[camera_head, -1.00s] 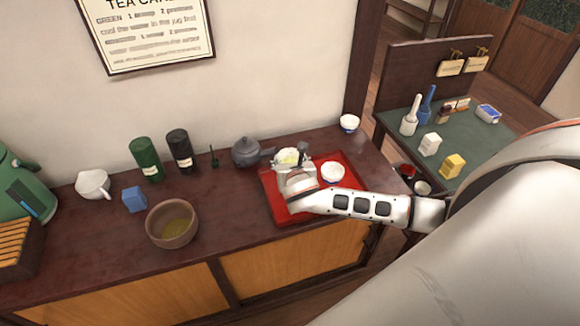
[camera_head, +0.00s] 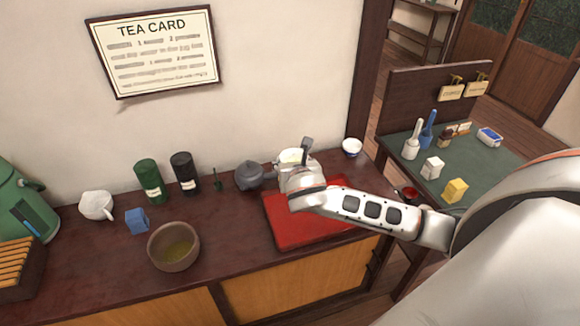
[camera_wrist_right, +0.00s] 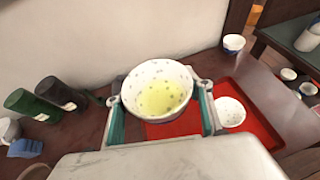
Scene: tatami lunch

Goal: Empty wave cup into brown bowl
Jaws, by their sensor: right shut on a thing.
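My right gripper (camera_head: 298,164) is shut on a white cup (camera_wrist_right: 158,72) with small dark marks and yellow-green liquid inside. Its pattern is too small to name surely as waves. The cup looks upright, held above the red tray (camera_head: 290,232); in the head view my gripper hides most of it. The brown bowl (camera_head: 172,240) stands on the counter, left of the tray and well apart from the cup, with greenish content inside. My left gripper is not in view.
A grey teapot (camera_head: 249,176) stands close left of my gripper. Green (camera_head: 149,180) and black canisters (camera_head: 185,172) stand along the wall. Another white cup (camera_wrist_right: 230,110) is on the tray; a third (camera_head: 352,147) is behind it. Counter between bowl and tray is clear.

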